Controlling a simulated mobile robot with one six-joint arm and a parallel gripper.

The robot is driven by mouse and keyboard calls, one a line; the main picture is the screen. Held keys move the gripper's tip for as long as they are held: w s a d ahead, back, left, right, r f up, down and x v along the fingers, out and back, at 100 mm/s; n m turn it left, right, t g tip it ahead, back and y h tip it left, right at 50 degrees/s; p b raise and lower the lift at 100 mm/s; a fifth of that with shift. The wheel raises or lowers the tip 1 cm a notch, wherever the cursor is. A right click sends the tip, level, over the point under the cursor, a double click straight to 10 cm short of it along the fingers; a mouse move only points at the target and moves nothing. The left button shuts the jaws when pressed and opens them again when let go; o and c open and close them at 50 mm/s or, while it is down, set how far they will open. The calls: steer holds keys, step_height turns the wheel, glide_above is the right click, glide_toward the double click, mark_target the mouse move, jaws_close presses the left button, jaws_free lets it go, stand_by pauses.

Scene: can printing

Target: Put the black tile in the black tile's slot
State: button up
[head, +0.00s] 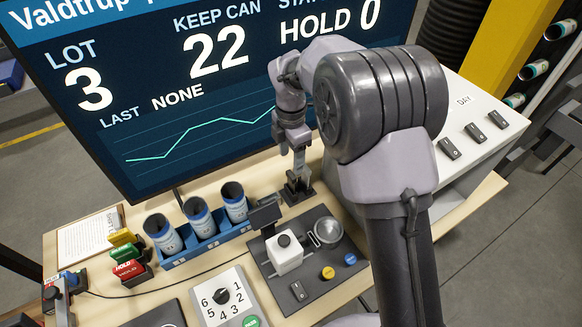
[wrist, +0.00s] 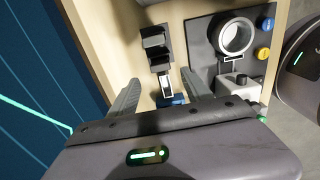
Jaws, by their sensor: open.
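My gripper (head: 298,190) points down over the table at the foot of the display. In the wrist view its two fingers (wrist: 160,79) stand wide apart with nothing between them. A dark, stepped block (wrist: 155,42) lies on the wood just past the fingertips; it may be the black tile or its holder, I cannot tell. A small white-framed piece (wrist: 167,86) shows between the fingers, with a bit of blue behind it. In the head view my arm hides part of this area. I cannot make out the black tile's slot for sure.
A blue rack (head: 208,246) holds three cans. A dark panel (head: 262,262) carries a white block, a ring and coloured buttons. Red, yellow and green tiles (head: 128,270) stand at left. A white dial box (head: 232,300) is in front. The display (head: 200,100) rises close behind my gripper.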

steer(key=shift+r, duration=0.85)
steer(key=s+d+r+m+t+y, duration=0.1)
steer(key=s+d+r+m, duration=0.45)
steer(key=r+m, duration=0.2)
steer(key=s+d+r+m+t+y, duration=0.15)
steer(key=s+d+r+m, duration=0.25)
steer(key=s+r+m, duration=0.4)
steer(key=s+d+m+t, duration=0.3)
steer(key=s+d+m, duration=0.1)
steer(key=s+m, duration=0.9)
steer(key=shift+s+d+r+m, duration=0.15)
steer(key=shift+s+r+m, duration=0.2)
steer(key=shift+s, duration=0.15)
step_height(320, 180, down, 12)
steer(key=b, duration=1.1)
steer(key=shift+r+b, duration=0.2)
steer(key=shift+b, duration=0.15)
steer(key=shift+h, duration=0.25)
